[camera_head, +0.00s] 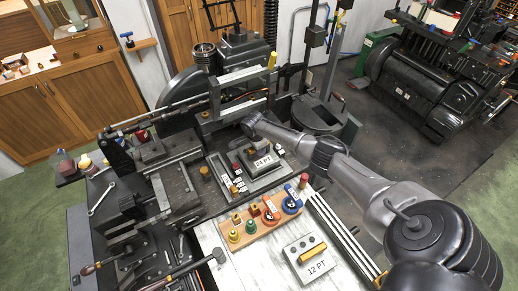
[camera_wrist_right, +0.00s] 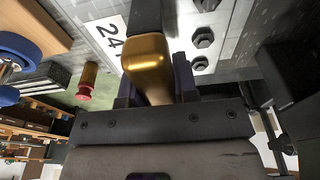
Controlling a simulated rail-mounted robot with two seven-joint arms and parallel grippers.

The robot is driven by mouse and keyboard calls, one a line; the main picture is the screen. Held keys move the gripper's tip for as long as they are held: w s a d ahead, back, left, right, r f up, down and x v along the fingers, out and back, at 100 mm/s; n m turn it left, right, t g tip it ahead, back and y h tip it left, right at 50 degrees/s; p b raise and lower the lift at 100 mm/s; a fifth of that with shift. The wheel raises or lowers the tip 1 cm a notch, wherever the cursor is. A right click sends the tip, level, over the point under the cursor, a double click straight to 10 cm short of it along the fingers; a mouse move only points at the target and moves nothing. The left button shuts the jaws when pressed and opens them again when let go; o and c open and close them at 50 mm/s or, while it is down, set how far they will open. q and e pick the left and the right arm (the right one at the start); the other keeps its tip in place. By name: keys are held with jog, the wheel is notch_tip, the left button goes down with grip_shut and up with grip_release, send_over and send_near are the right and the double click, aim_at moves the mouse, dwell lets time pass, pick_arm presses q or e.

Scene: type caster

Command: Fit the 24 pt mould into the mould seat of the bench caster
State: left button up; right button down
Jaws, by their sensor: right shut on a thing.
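The 24 pt mould (camera_head: 263,161) is a dark block with a white "24 PT" label, at the grey plate in the middle of the bench caster (camera_head: 185,190) in the head view. In the right wrist view its white label (camera_wrist_right: 108,38) shows beside a brass handle (camera_wrist_right: 147,55). My right gripper (camera_wrist_right: 158,88) is shut on this handle, with a dark finger on either side. In the head view my right arm reaches in from the right and ends just behind the mould; its fingertips are hidden. I cannot tell whether the mould touches the plate or pick out the seat. My left gripper is not in view.
A wooden rack (camera_head: 264,226) with coloured knobs and wheels stands in front of the mould. A 12 PT mould (camera_head: 308,262) with a brass handle lies on the pale bench top. A hammer (camera_head: 190,270) and other tools lie at the front left. Caster machinery stands behind.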

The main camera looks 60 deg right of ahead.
jog(key=shift+w, duration=0.1)
jog(key=c, duration=1.1)
grip_release()
jog(key=shift+d, duration=0.1)
jog(key=o, duration=0.3)
jog(key=shift+f, duration=0.25)
jog(key=r, duration=0.4)
jog(key=a+r, duration=0.1)
jog(key=r, duration=0.3)
jog(key=w+r, duration=0.1)
jog(key=r, duration=0.3)
jog(key=shift+a, duration=0.35)
jog(key=shift+a+r, duration=0.1)
jog(key=shift+r, duration=0.9)
